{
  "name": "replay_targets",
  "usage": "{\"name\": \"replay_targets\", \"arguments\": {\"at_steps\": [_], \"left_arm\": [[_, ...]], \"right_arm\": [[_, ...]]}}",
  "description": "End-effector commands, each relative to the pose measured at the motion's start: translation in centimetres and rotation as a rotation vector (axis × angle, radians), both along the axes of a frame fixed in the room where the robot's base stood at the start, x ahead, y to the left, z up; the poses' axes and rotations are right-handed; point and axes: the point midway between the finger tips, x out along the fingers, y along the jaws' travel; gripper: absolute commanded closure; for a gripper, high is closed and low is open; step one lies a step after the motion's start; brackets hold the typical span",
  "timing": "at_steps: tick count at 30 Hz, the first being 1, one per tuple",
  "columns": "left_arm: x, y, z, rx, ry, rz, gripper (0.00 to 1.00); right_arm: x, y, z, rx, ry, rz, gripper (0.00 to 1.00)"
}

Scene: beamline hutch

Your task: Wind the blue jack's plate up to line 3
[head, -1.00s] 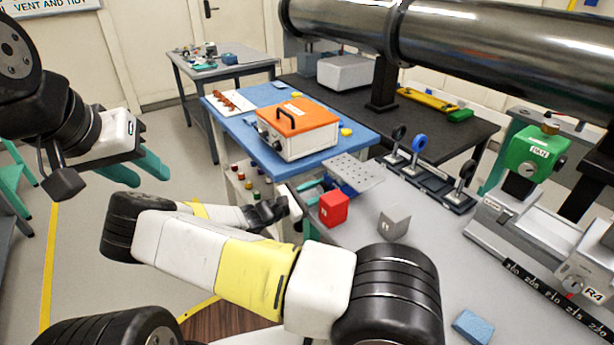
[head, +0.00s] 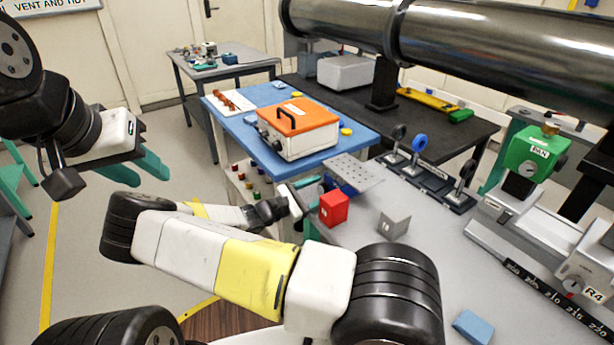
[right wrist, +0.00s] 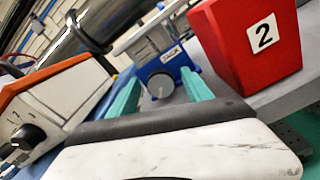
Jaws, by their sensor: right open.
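The blue jack (head: 347,186) stands at the far left end of the grey bench, with a perforated grey plate (head: 354,172) on top. In the right wrist view the jack's blue body (right wrist: 176,66) has a round dark-grey knob (right wrist: 160,84) facing me. My right gripper (head: 312,183) is close in front of the jack. Its teal fingers are open (right wrist: 160,92), and the knob appears between them, seemingly just beyond the tips; contact cannot be told. The scale lines cannot be read. My left gripper (head: 137,171) is open and empty over the floor at left.
A grey block (head: 394,222) and lens mounts (head: 419,143) stand further right. An orange-topped instrument (head: 297,126) is on the blue-topped table at left.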

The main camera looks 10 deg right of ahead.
Motion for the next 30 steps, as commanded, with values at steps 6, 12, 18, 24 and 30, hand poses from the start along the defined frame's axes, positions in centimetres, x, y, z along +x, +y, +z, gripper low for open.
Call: {"name": "replay_targets", "arguments": {"at_steps": [6, 12, 18, 24, 30], "left_arm": [[0.0, 0.0, 0.0, 0.0, 0.0, 0.0, 0.64], [0.0, 0.0, 0.0, 0.0, 0.0, 0.0, 0.64], [0.0, 0.0, 0.0, 0.0, 0.0, 0.0, 0.64], [0.0, 0.0, 0.0, 0.0, 0.0, 0.0, 0.64], [0.0, 0.0, 0.0, 0.0, 0.0, 0.0, 0.64]], "right_arm": [[-0.8, 2.5, 0.0, 0.003, 0.0, 0.003, 0.42], [-2.0, 5.7, 0.0, 0.003, -0.001, 0.003, 0.42], [-2.5, 7.2, 0.0, 0.001, 0.001, 0.002, 0.42], [-2.6, 7.4, 0.0, 0.001, 0.0, 0.001, 0.42], [-1.8, 7.5, 0.5, -0.016, -0.021, 0.007, 0.42]]}}
